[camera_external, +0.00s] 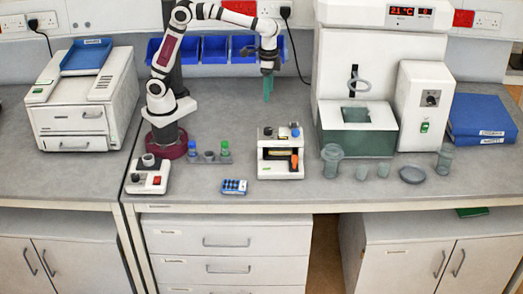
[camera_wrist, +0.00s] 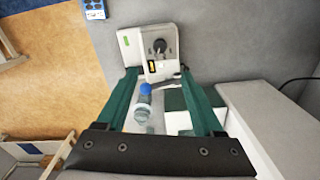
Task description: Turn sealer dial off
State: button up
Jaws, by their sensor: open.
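A small white device (camera_external: 281,168), likely the sealer, stands near the bench front with an orange lever (camera_external: 294,161). A black dial (camera_external: 268,132) is on its top left. In the wrist view the dial (camera_wrist: 158,46) shows as a round black knob on a white panel, just beyond my fingertips. My gripper (camera_external: 268,98) points down, open and empty, well above and behind the device. In the wrist view my gripper's (camera_wrist: 158,73) green fingers are apart. A clear blue-capped bottle (camera_wrist: 144,92) shows between them, not held. The dial's setting is too small to read.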

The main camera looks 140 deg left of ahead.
aim_at(268, 129)
notch_tip(268, 129, down, 15)
jog(key=shift+f, duration=0.2)
grip_shut()
dwell(0.3)
